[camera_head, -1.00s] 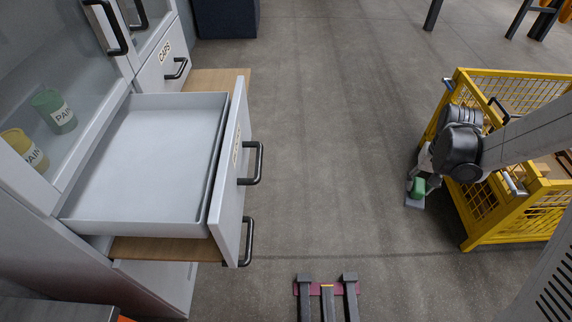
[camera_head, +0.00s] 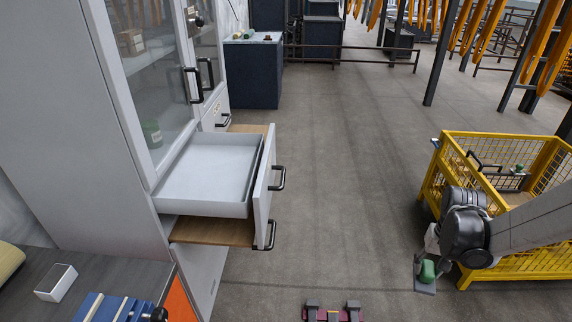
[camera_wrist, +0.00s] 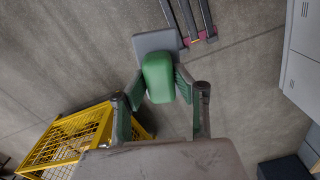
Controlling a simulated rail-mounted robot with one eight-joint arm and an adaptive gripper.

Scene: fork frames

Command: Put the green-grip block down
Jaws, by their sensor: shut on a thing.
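The green-grip block (camera_wrist: 158,78) is a grey flat block with a rounded green grip. In the wrist view my gripper (camera_wrist: 160,88) is shut on the green grip, and the grey part (camera_wrist: 156,42) sticks out beyond the fingers. In the head view the block (camera_head: 427,271) hangs below my gripper (camera_head: 430,258) in the air, left of the yellow cage. Part of the grip is hidden by the fingers.
The yellow mesh cage (camera_head: 484,137) stands at right. An open, empty grey drawer (camera_head: 212,168) juts from the cabinet at left. A dark worktop (camera_head: 95,272) with a white box (camera_head: 56,283) is at lower left.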

